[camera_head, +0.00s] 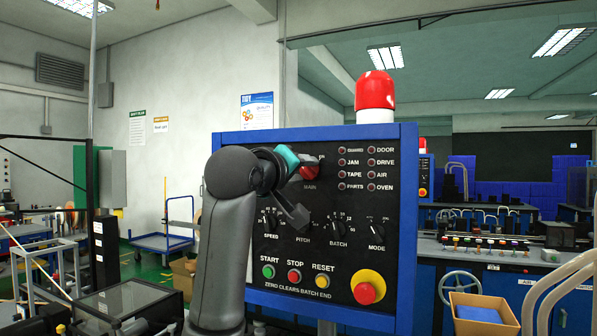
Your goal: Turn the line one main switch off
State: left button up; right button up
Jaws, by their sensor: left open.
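The red main switch (309,171) is a rotary knob near the top of the blue-framed black control panel (350,150), with the label MAIN below it. My left gripper (292,185) is open in front of the panel's upper left. A teal part of it lies just up and left of the red knob, and a dark finger hangs lower, over the dials. The gripper hides part of the knob and its surroundings, so I cannot tell whether it touches the knob or which position the knob points to. My right gripper is not in view.
Speed, pitch, batch and mode dials (376,227) sit below the switch. Start, stop and reset buttons (294,275) and a red emergency button on yellow (367,287) are lower down. A red beacon (375,91) tops the panel. An open cardboard box (483,325) stands at right.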

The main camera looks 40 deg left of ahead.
pick_arm(q)
jog(key=v, duration=1.5)
jog(key=shift+s, duration=0.1)
